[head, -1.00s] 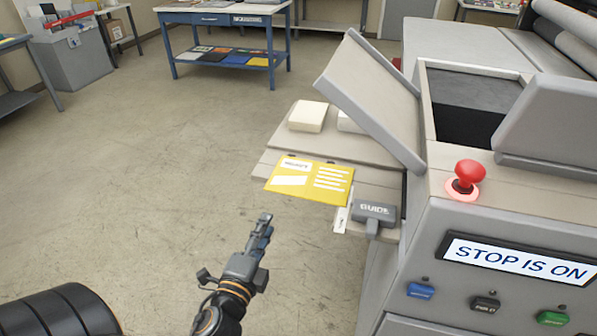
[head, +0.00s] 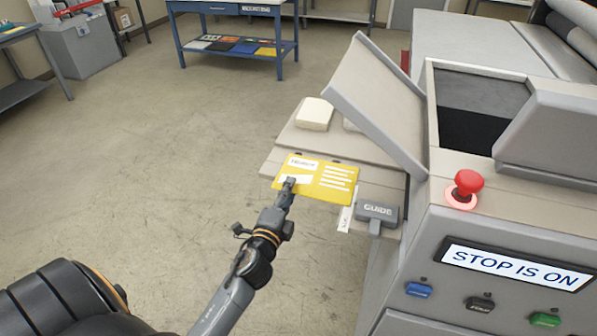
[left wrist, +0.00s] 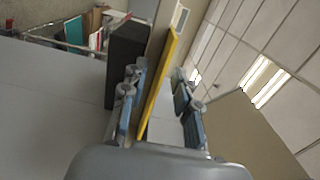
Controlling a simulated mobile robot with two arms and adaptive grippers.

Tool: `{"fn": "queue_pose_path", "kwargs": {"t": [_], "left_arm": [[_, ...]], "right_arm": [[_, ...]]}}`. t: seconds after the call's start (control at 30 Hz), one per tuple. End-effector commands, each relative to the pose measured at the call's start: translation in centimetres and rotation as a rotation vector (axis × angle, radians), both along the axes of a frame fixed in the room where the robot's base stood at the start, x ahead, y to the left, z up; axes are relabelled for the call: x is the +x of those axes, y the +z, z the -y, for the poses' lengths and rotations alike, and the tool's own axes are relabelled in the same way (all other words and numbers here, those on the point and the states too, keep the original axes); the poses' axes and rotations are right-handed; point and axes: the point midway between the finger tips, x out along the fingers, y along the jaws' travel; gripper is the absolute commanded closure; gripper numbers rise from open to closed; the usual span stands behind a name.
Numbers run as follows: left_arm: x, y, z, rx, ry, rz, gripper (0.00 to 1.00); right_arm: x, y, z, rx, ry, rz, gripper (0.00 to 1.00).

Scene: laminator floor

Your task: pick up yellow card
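The yellow card (head: 337,182), with white label patches and white lines, lies on the grey feed shelf of the machine and juts a little past its front edge. My left gripper (head: 288,184) is at the card's near left part and covers a bit of it. In the left wrist view the yellow card (left wrist: 159,88) shows edge-on between the two fingers of my left gripper (left wrist: 158,110). The fingers stand apart, with a gap beside the card. My right gripper is not in view.
A grey GUIDE block (head: 377,211) stands just right of the card. A pale block (head: 314,114) sits behind it on the shelf (head: 290,143). A raised grey panel (head: 375,100) and red stop button (head: 465,185) are further right.

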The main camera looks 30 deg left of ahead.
Motion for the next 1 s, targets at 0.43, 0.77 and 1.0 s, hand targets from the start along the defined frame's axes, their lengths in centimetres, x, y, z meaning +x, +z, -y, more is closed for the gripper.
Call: {"fn": "queue_pose_path", "kwargs": {"t": [0.43,0.77,1.0], "left_arm": [[-0.1,0.0,0.0,0.0,0.0,0.0,1.0],[-0.1,0.6,0.0,0.0,0.0,0.001,1.0],[-0.9,4.2,0.2,0.002,-0.003,0.001,1.0]], "right_arm": [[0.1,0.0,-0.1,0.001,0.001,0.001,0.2],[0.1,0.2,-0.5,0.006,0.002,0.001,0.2],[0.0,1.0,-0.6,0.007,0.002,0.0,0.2]]}}
